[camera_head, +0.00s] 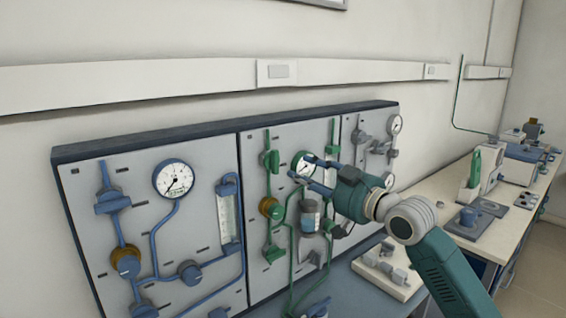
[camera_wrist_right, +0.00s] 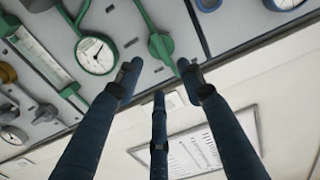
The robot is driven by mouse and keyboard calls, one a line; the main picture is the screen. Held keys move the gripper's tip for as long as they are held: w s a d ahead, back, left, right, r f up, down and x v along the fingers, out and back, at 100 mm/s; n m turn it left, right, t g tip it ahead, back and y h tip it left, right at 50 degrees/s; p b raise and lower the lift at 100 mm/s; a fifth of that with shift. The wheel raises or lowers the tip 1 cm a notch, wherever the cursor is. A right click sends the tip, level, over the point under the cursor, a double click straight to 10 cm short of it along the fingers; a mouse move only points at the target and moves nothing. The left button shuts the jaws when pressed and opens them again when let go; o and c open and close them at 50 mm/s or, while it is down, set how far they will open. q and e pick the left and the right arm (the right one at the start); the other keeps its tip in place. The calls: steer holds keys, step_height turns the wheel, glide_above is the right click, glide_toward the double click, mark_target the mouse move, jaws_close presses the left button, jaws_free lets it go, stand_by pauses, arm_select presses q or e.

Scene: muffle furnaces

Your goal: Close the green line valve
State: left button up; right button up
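The green line runs on the middle panel (camera_head: 257,180). Its upper left green valve (camera_head: 270,160) has a green handle, left of a round gauge (camera_head: 304,164). In the right wrist view, which is upside down, this valve (camera_wrist_right: 160,45) shows beyond my fingertips beside the gauge (camera_wrist_right: 96,55). My right gripper (camera_head: 308,172) is in front of the middle panel, covering part of it. Its three dark blue fingers are spread and empty in the wrist view (camera_wrist_right: 158,78). No contact with the valve handle shows. My left gripper is not in view.
A blue-line panel (camera_head: 150,220) stands left and a grey-line panel (camera_head: 350,125) right. A white tray (camera_head: 372,285) with grey blocks lies below my right arm. The bench (camera_head: 490,245) continues to the right.

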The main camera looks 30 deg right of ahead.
mark_target(279, 161)
steer(key=w+p, duration=0.1)
steer(key=w, duration=0.2)
steer(key=w+p, duration=0.1)
steer(key=w, duration=0.1)
steer(key=w+p, duration=0.1)
steer(key=w, duration=0.2)
steer(key=shift+w+a, duration=0.35)
steer(key=shift+w+f, duration=0.15)
steer(key=shift+w, duration=0.25)
steer(key=shift+c, duration=0.3)
jaws_close()
